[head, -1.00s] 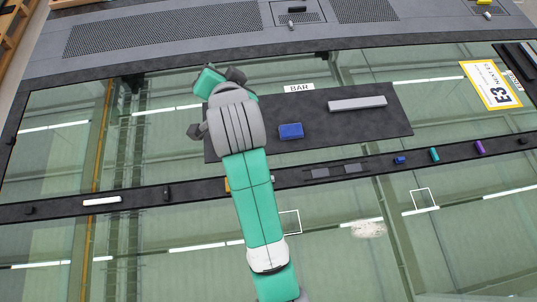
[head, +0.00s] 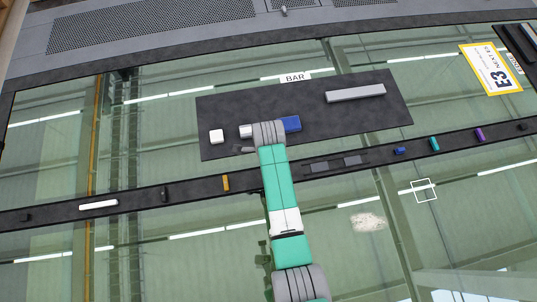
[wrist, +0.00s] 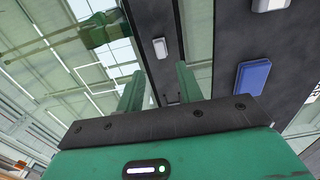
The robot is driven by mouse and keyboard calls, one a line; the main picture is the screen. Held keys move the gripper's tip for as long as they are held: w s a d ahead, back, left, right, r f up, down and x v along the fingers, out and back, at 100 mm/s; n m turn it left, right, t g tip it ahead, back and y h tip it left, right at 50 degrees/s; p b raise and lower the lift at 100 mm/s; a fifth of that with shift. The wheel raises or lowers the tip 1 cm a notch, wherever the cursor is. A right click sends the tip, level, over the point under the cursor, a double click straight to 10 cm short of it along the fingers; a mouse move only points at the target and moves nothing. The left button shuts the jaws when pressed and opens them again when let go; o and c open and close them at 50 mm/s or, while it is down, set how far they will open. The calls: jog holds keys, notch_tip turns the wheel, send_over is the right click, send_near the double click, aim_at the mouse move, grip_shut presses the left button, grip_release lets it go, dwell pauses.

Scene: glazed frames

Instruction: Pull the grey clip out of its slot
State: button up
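A small light-grey clip (wrist: 160,47) sits on the dark bar in the wrist view, and a slot around it is too small to make out. In the head view my arm covers this part of the bar (head: 130,203). My gripper (wrist: 159,84) is open and empty, with its two green fingers apart over the bar. The clip shows beyond the fingertips, in line with the gap between them and apart from both. In the head view the fingers are hidden behind my wrist and arm.
A blue block (head: 291,124), a white block (head: 217,136) and a long grey bar piece (head: 356,93) lie on the dark pad (head: 390,115). Orange (head: 226,183), white (head: 98,204), teal (head: 434,144) and purple (head: 479,134) pieces sit along the bar. Glass surrounds both.

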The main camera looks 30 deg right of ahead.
jog(key=shift+f+b, duration=3.15)
jog(key=shift+f, duration=0.85)
jog(key=shift+c, duration=0.3)
grip_shut()
jog(key=shift+w+r+p, duration=0.1)
jog(key=shift+r+p, duration=0.15)
jog(key=shift+p, duration=0.05)
notch_tip(320, 180, up, 3)
jog(key=p, duration=0.3)
